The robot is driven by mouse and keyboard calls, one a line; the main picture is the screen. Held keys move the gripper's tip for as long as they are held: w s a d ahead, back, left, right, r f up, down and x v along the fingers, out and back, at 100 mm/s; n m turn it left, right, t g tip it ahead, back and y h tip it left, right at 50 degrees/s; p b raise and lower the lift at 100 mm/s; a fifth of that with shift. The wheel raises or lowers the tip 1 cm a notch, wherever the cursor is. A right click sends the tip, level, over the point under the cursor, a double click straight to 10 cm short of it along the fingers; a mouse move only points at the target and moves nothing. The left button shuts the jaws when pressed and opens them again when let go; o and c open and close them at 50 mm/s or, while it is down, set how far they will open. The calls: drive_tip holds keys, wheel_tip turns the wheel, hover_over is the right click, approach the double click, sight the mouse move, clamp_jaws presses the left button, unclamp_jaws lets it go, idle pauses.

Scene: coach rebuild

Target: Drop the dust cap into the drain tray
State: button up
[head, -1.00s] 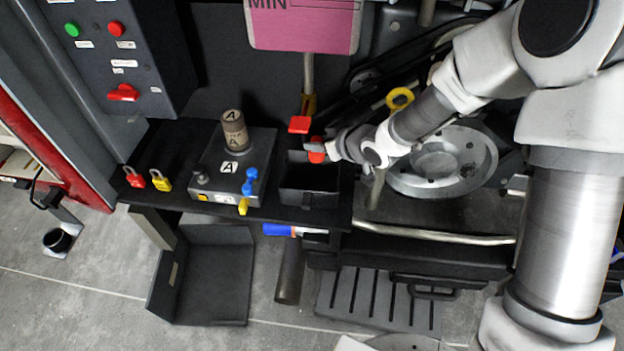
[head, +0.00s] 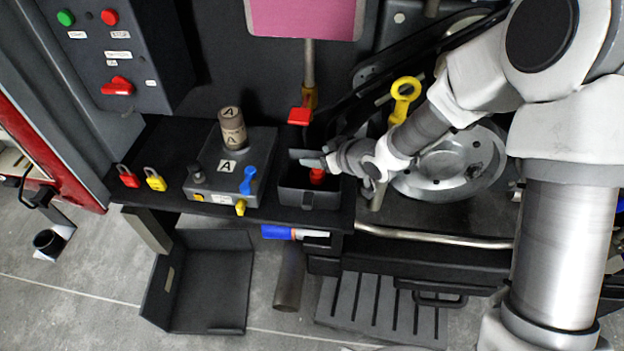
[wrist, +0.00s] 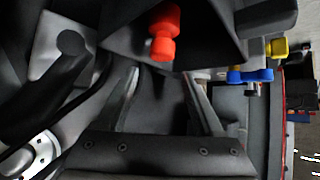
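The red dust cap (head: 317,175) is inside the black open box (head: 308,198) on the shelf, which I take as the drain tray. In the wrist view the cap (wrist: 163,32) lies beyond the fingertips, against the dark inside of the box (wrist: 205,40). I cannot tell whether it rests on the bottom. My gripper (head: 322,158) is over the box's back right rim. In the wrist view its two fingers (wrist: 160,78) are spread with nothing between them. The box's floor is mostly hidden.
Left of the box stands a grey block (head: 205,180) with a cylinder marked A and a blue part (head: 247,180). Red (head: 128,176) and yellow (head: 155,179) padlocks lie farther left. A yellow ring handle (head: 404,98) and a metal wheel (head: 450,170) are at the right.

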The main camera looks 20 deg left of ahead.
drive_tip(key=p+v, duration=0.5)
drive_tip(key=v, duration=1.2)
drive_tip(key=shift+d+r+p, duration=0.15)
drive_tip(key=shift+r+p, duration=0.05)
drive_tip(key=shift+p, duration=0.15)
drive_tip(key=shift+s, duration=0.1)
